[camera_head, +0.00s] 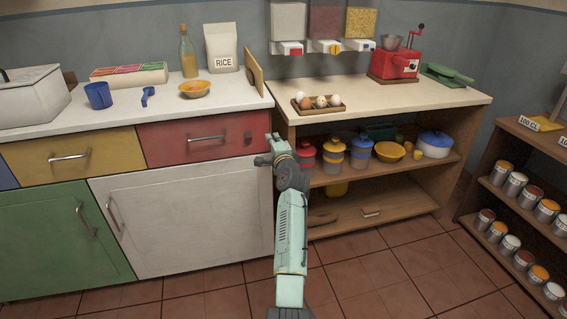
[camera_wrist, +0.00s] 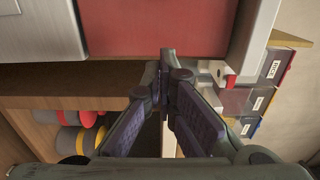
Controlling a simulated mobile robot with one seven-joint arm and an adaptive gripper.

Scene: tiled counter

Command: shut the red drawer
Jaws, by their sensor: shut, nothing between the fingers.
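The red drawer (camera_head: 172,140) sits under the white counter, right of the yellow drawer, with a metal bar handle (camera_head: 206,138). Whether its front stands out from the cabinet I cannot tell for sure. My gripper (camera_head: 258,160) is near the drawer's lower right corner, fingers shut and empty. In the wrist view the red drawer front (camera_wrist: 150,25) fills the top middle, and my fingertips meet just at its near edge. Whether they touch it I cannot tell.
The white cupboard door (camera_head: 185,215) is below the drawer. An open wooden shelf unit (camera_head: 385,185) with jars and bowls stands right of my gripper. Eggs in a tray (camera_head: 318,107) lie on its top. The tiled floor is clear.

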